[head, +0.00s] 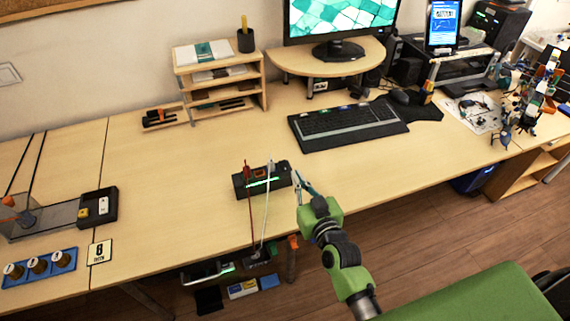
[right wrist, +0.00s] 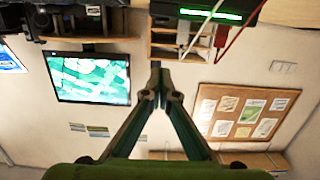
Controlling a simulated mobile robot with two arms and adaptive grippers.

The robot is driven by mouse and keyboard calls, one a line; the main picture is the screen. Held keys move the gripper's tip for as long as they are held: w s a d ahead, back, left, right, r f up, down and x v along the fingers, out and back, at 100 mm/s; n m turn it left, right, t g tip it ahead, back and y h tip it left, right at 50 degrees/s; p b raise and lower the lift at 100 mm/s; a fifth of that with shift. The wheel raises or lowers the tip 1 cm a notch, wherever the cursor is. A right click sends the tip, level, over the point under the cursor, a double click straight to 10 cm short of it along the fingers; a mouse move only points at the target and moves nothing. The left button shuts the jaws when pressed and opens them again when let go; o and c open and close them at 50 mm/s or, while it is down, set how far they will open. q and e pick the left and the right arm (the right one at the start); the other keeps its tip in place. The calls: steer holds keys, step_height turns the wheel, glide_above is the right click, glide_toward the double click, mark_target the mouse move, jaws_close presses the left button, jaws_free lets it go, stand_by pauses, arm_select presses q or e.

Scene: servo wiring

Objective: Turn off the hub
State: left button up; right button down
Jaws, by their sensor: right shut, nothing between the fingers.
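My left gripper is not in view.
A keyboard (head: 347,124) lies behind and right of the hub. A wooden shelf (head: 219,81) stands behind it. A black box with switches (head: 98,207) and a number card (head: 99,252) are at left. The desk between is clear.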

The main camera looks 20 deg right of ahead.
steer(key=b, duration=0.6)
glide_above(286, 169)
step_height(286, 169, down, 2)
steer(key=shift+a, duration=0.15)
step_height(286, 169, down, 2)
steer(key=shift+s+b, duration=0.1)
steer(key=shift+b, duration=1.1)
steer(key=shift+f+b, duration=0.65)
steer(key=shift+b, duration=0.1)
